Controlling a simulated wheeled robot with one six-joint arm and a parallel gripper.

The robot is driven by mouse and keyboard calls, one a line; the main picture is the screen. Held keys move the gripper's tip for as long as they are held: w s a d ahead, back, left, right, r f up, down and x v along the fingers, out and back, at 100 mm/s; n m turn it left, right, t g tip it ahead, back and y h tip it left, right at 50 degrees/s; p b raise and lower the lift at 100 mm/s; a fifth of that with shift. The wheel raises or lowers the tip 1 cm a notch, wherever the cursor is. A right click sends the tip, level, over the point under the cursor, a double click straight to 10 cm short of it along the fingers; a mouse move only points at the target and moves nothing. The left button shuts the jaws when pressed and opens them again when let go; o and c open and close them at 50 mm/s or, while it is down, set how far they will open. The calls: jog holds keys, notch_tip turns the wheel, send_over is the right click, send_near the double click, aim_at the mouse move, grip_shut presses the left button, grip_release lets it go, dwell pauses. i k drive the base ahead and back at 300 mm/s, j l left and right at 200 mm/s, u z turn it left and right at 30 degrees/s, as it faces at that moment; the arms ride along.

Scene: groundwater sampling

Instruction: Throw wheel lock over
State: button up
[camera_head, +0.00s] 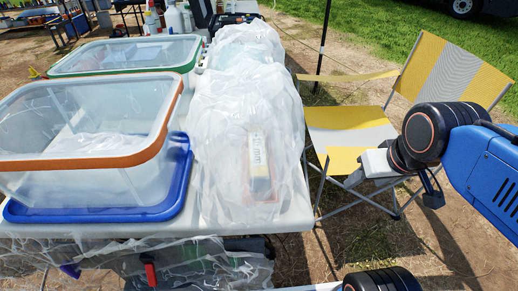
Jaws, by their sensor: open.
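I cannot make out a wheel lock in the head view. Parts of my blue and black arm show at the right and at the bottom edge. My gripper's fingers cannot be seen, and nothing held by it shows. A dark vehicle wheel (463,6) is cut off at the top right edge, standing on the grass, with no lock visible on it.
A white table (292,213) carries a clear tub with orange rim (157,150), a blue lid (182,190), a green-rimmed tub (187,66) and a clear plastic bag (217,130). A yellow-striped folding chair (350,137) stands right of it. A red-latched case (151,275) sits below.

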aim_at(150, 270)
jog(key=k+l+z, duration=0.2)
jog(key=z, duration=0.15)
jog(key=k+l+u, duration=0.1)
jog(key=u, duration=0.3)
jog(key=k+l+u, duration=0.1)
jog(key=u, duration=0.3)
jog(key=i+j+u, duration=0.1)
jog(key=u, duration=0.8)
jog(key=i+j+u, duration=0.1)
jog(key=i, duration=0.2)
jog(key=k, duration=0.5)
jog(key=k+l+z, duration=0.1)
jog(key=l, duration=0.2)
jog(key=k+l+z, duration=0.15)
jog(key=i+l, duration=0.05)
jog(key=l, duration=0.05)
